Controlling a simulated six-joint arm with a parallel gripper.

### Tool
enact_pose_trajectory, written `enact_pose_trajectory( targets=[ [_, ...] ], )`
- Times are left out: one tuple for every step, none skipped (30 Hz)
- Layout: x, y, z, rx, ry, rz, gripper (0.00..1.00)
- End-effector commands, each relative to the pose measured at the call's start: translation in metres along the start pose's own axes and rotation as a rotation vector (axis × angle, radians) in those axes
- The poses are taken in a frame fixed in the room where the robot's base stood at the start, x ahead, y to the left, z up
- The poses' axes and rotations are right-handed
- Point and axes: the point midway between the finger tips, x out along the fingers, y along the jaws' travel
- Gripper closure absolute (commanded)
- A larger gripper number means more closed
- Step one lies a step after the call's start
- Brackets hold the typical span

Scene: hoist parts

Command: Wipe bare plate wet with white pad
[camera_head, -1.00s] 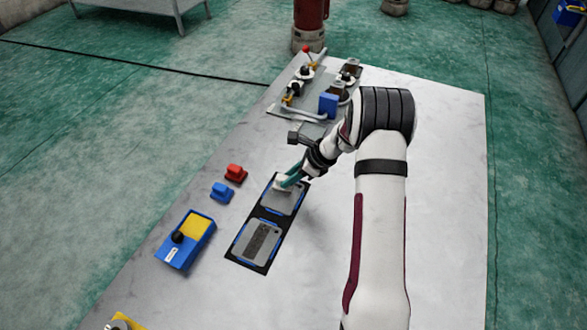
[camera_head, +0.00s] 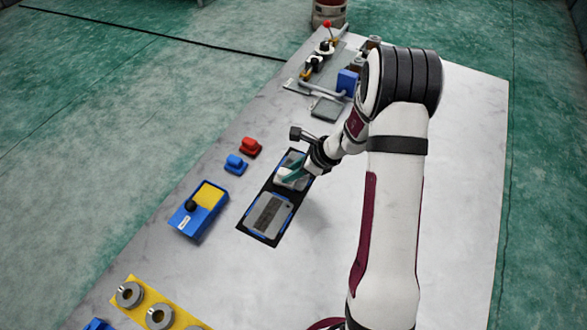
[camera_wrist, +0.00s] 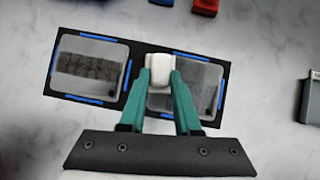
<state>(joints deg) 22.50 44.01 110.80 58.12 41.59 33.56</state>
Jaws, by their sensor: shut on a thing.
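A black holder (camera_head: 252,229) bears two grey plates with blue edge clips. The bare plate (camera_head: 293,158) is the far one, partly hidden by my gripper; it is the right one in the wrist view (camera_wrist: 205,80). Its surface looks darker in places; I cannot tell how wet it is. The other plate (camera_head: 282,212) has a dark textured patch. My gripper (camera_wrist: 161,80), with teal fingers, is shut on the white pad (camera_wrist: 160,68). The pad is over the bare plate's side nearest the patched plate; I cannot tell whether it touches.
A blue box with a yellow top (camera_head: 208,196) stands left of the holder. A blue block (camera_head: 235,164) and a red block (camera_head: 250,147) lie beside it. A yellow strip with grey rings (camera_head: 147,296) is at the near left. Hoist parts (camera_head: 325,70) stand at the far end.

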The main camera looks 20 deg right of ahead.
Motion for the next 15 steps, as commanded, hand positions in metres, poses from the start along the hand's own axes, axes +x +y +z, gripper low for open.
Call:
enact_pose_trajectory(
  targets=[
    [0.000,-0.005,-0.001,-0.001,0.000,-0.001,1.00],
    [0.000,-0.007,-0.001,0.001,0.000,0.000,1.00],
    [-0.001,-0.011,-0.002,-0.001,0.001,0.000,1.00],
    [-0.001,-0.014,-0.002,0.000,0.001,-0.001,1.00],
    [-0.001,-0.016,-0.003,0.001,0.002,-0.001,1.00],
    [-0.002,-0.020,-0.003,0.000,0.002,-0.001,1.00],
    [-0.002,-0.023,-0.003,0.001,0.001,-0.001,1.00],
    [-0.002,-0.026,-0.003,0.000,0.001,-0.001,1.00],
    [-0.002,-0.029,-0.004,0.001,0.001,-0.001,1.00],
    [-0.002,-0.032,-0.004,-0.001,0.001,-0.001,1.00],
    [-0.002,-0.035,-0.004,0.000,0.001,-0.001,1.00],
    [-0.003,-0.038,-0.004,0.001,0.001,-0.001,1.00],
    [-0.003,-0.041,-0.005,0.000,0.001,-0.001,1.00],
    [-0.003,-0.043,-0.005,0.000,0.002,0.000,1.00],
    [-0.003,-0.047,-0.006,0.001,0.002,-0.001,1.00]
  ],
)
